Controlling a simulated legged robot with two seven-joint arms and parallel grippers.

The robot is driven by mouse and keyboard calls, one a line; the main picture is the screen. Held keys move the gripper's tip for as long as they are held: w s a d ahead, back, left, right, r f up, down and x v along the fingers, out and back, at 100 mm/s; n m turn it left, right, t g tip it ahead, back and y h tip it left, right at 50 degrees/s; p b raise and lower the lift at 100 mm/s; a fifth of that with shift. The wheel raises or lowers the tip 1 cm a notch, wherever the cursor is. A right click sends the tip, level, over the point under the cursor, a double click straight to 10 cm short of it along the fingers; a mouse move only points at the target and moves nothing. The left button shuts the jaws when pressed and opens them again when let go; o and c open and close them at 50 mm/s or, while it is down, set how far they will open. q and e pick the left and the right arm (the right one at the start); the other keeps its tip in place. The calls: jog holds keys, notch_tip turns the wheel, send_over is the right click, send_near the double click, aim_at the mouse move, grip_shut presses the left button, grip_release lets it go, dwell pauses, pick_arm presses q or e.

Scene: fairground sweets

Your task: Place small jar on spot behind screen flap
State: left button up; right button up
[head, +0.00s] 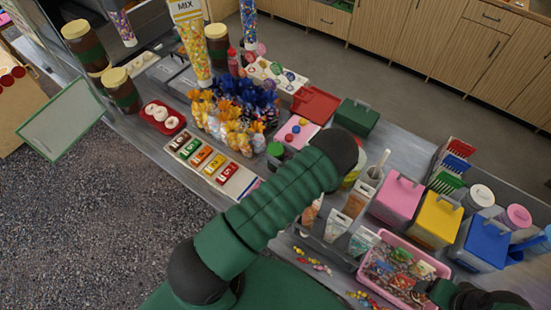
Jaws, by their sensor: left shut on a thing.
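My left arm reaches from the bottom over the counter (400,140), its dark wrist above the middle. My left gripper (277,160) is mostly hidden by the forearm and its fingers do not show clearly. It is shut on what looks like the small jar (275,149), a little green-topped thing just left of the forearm. A pale panel with a green edge (62,125), which may be the screen flap, stands tilted at the counter's left end. I cannot make out the spot behind it. Only a dark piece of my right arm shows at the bottom right.
Large cream-lidded jars (122,90) and a red tray of doughnuts (162,117) stand near the panel. Bagged sweets (238,110) crowd the middle. Pink, yellow and blue boxes (435,220) and a pink basket (400,268) fill the right. Free counter is narrow.

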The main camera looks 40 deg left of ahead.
pick_arm(q)
jog(key=c, duration=0.5)
jog(key=shift+a, duration=0.25)
grip_shut()
